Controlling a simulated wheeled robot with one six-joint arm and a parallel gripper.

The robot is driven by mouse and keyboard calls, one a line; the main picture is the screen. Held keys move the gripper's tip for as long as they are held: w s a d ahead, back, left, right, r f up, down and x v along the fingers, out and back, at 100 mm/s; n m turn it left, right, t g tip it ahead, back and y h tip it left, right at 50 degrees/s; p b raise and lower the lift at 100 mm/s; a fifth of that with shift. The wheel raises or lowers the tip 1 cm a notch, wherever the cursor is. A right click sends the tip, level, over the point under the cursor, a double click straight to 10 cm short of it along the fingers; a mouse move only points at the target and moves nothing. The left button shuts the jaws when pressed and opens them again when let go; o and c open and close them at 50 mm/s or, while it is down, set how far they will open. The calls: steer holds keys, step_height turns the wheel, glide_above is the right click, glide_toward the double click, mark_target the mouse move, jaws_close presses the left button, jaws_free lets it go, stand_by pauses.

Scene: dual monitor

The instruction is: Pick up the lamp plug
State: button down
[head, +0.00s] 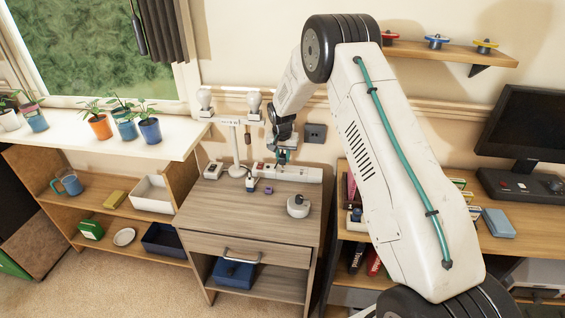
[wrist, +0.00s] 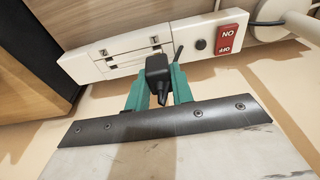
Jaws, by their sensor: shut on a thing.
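The lamp plug (wrist: 158,68) is a black block with a tapered cable end, seen in the wrist view. My gripper (wrist: 158,86) has green fingers, one on each side of the plug, and is shut on it. In the head view my gripper (head: 282,156) is over the back of the wooden cabinet, by the white power strip (head: 306,174). The strip (wrist: 116,58) lies just beyond the plug in the wrist view. I cannot tell whether the plug touches it. The white two-headed lamp (head: 236,143) stands left of my gripper.
The cabinet top (head: 240,222) also holds a round white object (head: 298,206), a small purple block (head: 268,190) and a small white box (head: 213,170). Its front is clear. A wall socket (head: 315,132) is behind.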

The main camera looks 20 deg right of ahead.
step_height(320, 180, up, 30)
steer(key=shift+f, duration=0.2)
stand_by(1.1)
